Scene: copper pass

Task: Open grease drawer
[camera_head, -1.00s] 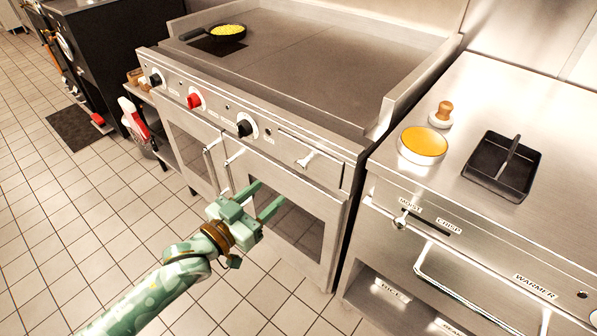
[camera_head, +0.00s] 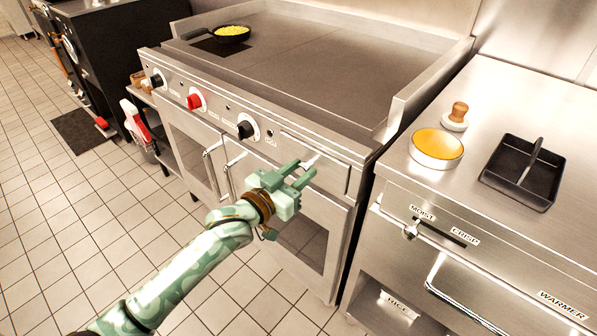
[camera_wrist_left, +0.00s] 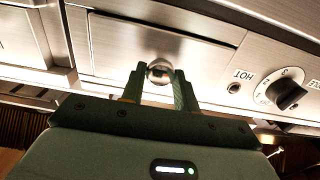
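The grease drawer (camera_head: 334,177) is the small steel front at the right end of the griddle's control panel. It looks shut, flush with the panel. In the left wrist view its front (camera_wrist_left: 112,45) fills the upper middle, with a round metal knob (camera_wrist_left: 159,71) on it. My left gripper (camera_head: 304,174) is at the drawer front, its green fingers apart. In the wrist view the fingers (camera_wrist_left: 160,88) stand on either side of the knob; whether they touch it I cannot tell. In the head view the gripper partly hides the knob. My right gripper is in neither view.
Oven doors with vertical handles (camera_head: 229,160) lie below the panel. A red knob (camera_head: 195,101) and a black knob (camera_head: 246,128) sit left of the drawer. The warmer counter (camera_head: 407,186) stands close on the right.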

